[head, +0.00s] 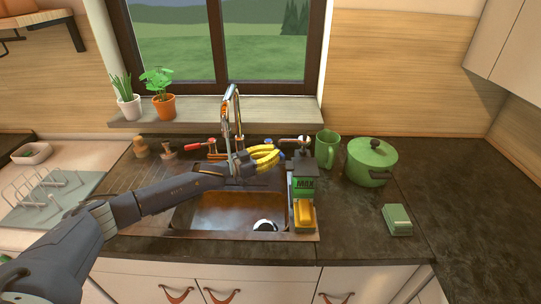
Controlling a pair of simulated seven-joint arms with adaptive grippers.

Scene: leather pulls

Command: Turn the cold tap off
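The tap (236,112) is a tall metal spout that rises behind the sink (228,213). A red-tipped lever (198,145) sticks out to the left of its base. A small blue tip (282,142) shows to the right of the base, and it looks like the end of the cold tap's lever. My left gripper (250,164) is over the back of the sink, in front of the spout base and left of the blue tip. Its fingers are small and dark, so I cannot tell if they are open. My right gripper is out of view.
Yellow curved things (264,153) lie behind my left gripper. A green bottle (303,187) and a yellow sponge (304,213) stand at the sink's right edge. A green mug (327,149) and green pot (370,162) stand farther right. The right counter is mostly clear.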

